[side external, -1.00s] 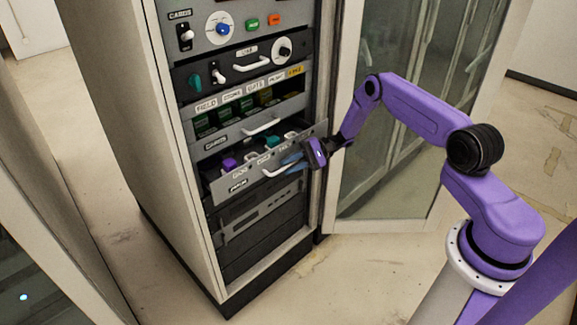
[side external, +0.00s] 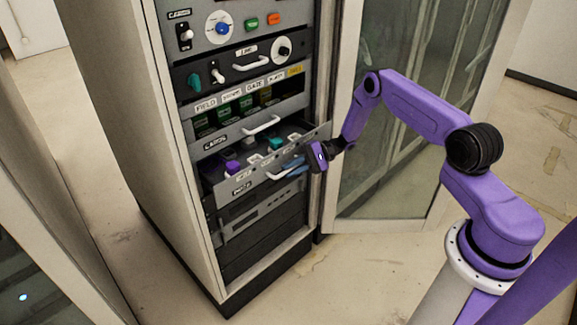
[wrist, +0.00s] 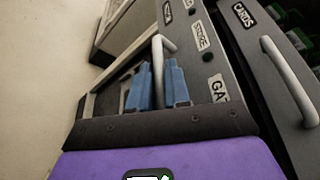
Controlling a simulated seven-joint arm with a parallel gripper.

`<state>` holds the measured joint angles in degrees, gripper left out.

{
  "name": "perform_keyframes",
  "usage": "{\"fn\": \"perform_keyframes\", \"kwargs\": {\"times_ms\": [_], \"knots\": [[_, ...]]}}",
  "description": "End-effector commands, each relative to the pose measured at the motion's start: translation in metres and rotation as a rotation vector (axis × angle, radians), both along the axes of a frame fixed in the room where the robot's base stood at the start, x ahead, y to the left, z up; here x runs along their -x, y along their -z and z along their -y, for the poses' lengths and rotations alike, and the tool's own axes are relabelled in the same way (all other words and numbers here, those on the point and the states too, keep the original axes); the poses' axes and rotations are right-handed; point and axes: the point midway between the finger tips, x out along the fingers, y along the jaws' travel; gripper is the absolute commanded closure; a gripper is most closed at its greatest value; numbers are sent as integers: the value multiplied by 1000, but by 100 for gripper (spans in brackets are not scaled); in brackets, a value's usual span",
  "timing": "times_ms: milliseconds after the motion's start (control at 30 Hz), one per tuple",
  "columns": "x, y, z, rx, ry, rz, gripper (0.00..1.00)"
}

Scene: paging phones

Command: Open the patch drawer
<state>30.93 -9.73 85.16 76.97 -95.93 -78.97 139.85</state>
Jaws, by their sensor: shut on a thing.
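The patch drawer (side external: 225,191) is a grey-fronted drawer low in the rack. It stands partly out, with a purple plug (side external: 233,167), a teal plug (side external: 275,144) and a pale plug between them showing inside. Its white bar handle (side external: 280,174) crosses the front. My gripper (side external: 293,164) is shut on this handle with its blue fingers. In the wrist view the handle (wrist: 159,47) runs down between the two blue fingers, which hide its lower part. The drawer front (wrist: 200,62) there shows labels and small round sockets.
The cards drawer (side external: 235,131), with its own white handle (side external: 262,125), sits just above. Knob and switch panels are higher up. An open glass cabinet door (side external: 390,150) stands right of the rack, behind my arm. The floor in front of the rack is clear.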

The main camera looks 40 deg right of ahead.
Motion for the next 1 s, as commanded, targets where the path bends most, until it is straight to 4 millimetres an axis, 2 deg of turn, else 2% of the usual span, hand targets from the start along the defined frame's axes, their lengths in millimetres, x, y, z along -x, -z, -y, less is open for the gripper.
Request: {"fn": "perform_keyframes", "kwargs": {"times_ms": [700,1000], "knots": [[140,-1,2,-4,6,-4,100],[169,-1,2,-1,5,2,100]]}}
